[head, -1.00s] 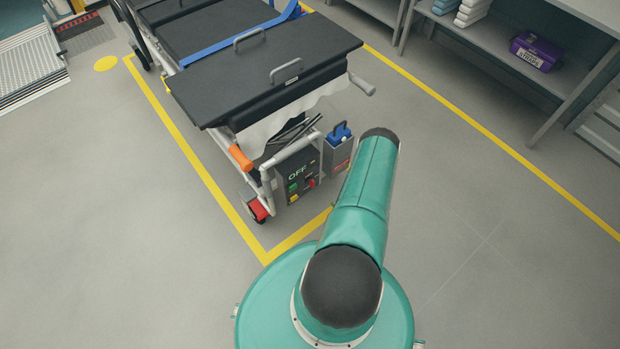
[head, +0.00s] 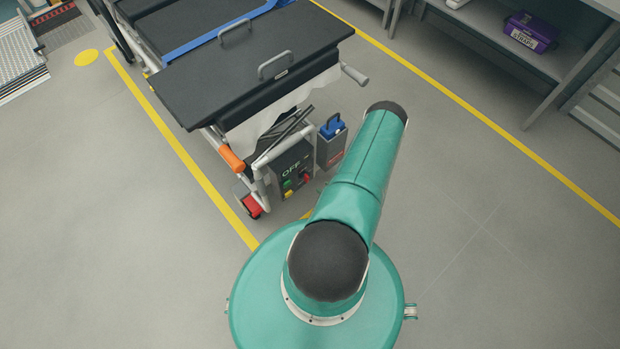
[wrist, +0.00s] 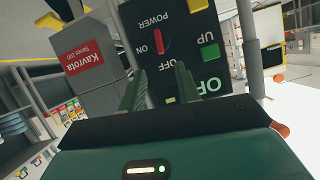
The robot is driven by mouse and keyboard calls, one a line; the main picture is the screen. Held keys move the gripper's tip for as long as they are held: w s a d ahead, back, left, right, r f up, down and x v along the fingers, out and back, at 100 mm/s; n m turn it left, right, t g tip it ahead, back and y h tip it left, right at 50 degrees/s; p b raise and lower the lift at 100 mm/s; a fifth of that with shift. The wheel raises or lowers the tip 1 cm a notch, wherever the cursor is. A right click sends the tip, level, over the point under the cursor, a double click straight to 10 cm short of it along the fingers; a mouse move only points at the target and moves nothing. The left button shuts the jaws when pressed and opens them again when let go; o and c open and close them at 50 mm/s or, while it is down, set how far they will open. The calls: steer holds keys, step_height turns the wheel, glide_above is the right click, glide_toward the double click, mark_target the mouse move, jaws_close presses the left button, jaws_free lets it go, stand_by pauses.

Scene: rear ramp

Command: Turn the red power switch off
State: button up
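The red power switch (wrist: 161,42) is on a black control panel (wrist: 182,30) in the wrist view, where the panel appears upside down. The switch stands upright in the picture, with POWER above, ON to its left and OFF below. In the head view the switch (head: 306,177) is a small red spot on the panel (head: 291,168) at the cart's end. My gripper (wrist: 158,78) has two green fingers apart with nothing seen between them. The fingertips appear just below the switch; I cannot tell their distance from the panel. The gripper is hidden in the head view.
A grey box with a red label (wrist: 83,57) and blue top (head: 332,127) stands beside the panel. The cart (head: 250,65) has an orange grip (head: 231,158) and tube frame. A shelf with a purple box (head: 530,32) is at upper right. Floor is clear either side.

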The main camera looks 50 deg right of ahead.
mark_target(306, 178)
steer(key=x, duration=0.9)
jaws_close()
